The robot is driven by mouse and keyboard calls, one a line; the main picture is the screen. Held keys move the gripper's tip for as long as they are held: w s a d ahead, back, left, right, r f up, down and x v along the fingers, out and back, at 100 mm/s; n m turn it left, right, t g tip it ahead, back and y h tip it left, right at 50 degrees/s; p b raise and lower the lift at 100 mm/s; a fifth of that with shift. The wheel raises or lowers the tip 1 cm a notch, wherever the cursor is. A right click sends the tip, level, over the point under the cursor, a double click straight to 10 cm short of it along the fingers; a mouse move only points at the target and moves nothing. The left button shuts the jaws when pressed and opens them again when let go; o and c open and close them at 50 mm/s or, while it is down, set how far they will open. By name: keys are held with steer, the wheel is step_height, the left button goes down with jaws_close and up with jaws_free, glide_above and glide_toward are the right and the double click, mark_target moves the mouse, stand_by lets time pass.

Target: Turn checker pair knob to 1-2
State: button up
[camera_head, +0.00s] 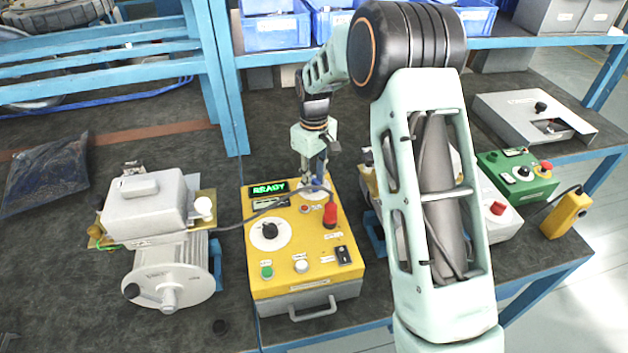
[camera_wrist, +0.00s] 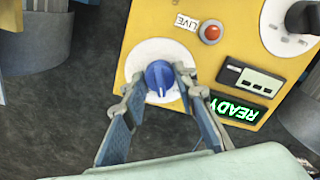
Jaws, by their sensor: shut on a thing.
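The yellow checker box (camera_head: 290,272) stands on the bench in the head view, with a green READY display (camera_head: 269,188). The display also shows in the wrist view (camera_wrist: 238,111). A blue knob (camera_wrist: 159,76) sits on a white round dial (camera_wrist: 150,52) near the display. My gripper (camera_wrist: 158,84) is shut on the blue knob, one finger on each side. A pale line shows on the knob; the dial's position marks are too small to read. In the head view my gripper (camera_head: 314,184) is at the box's far right corner and mostly hides the blue knob.
A grey cable runs to the blower motor (camera_head: 168,275) at left. A green box (camera_head: 517,175) stands at right.

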mark_target(315, 180)
steer(key=shift+m, duration=0.6)
steer(key=o, duration=1.2)
steer(key=shift+c, duration=0.2)
step_height(315, 180, up, 12)
